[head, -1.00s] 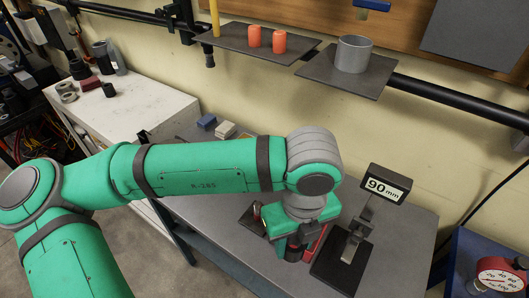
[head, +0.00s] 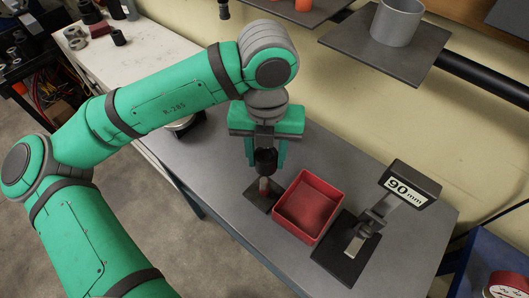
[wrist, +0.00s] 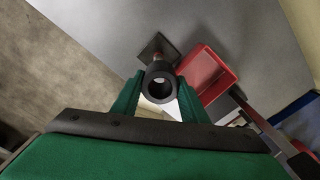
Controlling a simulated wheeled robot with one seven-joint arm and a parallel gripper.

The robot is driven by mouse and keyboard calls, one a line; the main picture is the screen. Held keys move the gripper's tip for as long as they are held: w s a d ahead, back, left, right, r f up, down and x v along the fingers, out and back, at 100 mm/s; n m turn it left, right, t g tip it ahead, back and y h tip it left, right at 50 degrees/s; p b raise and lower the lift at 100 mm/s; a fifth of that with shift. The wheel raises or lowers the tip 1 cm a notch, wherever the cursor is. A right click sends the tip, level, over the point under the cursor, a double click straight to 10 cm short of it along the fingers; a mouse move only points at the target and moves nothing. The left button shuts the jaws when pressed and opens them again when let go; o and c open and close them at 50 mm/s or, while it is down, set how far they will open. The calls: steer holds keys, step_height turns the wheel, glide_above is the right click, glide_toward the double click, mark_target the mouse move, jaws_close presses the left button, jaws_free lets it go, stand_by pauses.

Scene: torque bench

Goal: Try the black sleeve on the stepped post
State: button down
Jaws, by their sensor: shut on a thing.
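My gripper (head: 265,164) is shut on the black sleeve (head: 265,156), with a green finger on each side. The sleeve also shows in the wrist view (wrist: 160,69), its round bore facing the camera. The stepped post (head: 264,186) is a short reddish post on a dark square base (head: 254,196). It stands directly below the sleeve in the head view. In the wrist view the post's base (wrist: 150,45) lies just beyond the sleeve, which hides most of the post. I cannot tell whether the sleeve's lower end is apart from the post or around its top.
A red open tray (head: 310,207) sits close to the right of the post and looks empty. Right of it stands a gauge (head: 410,186) reading 90 mm. A shelf with a grey cup (head: 397,22) hangs at the back.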

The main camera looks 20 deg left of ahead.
steer(key=shift+a+r, duration=0.1)
steer(key=shift+a, duration=0.2)
glide_above(264, 180)
steer(key=shift+f, duration=2.9)
steer(key=shift+f, duration=2.95)
stand_by(1.8)
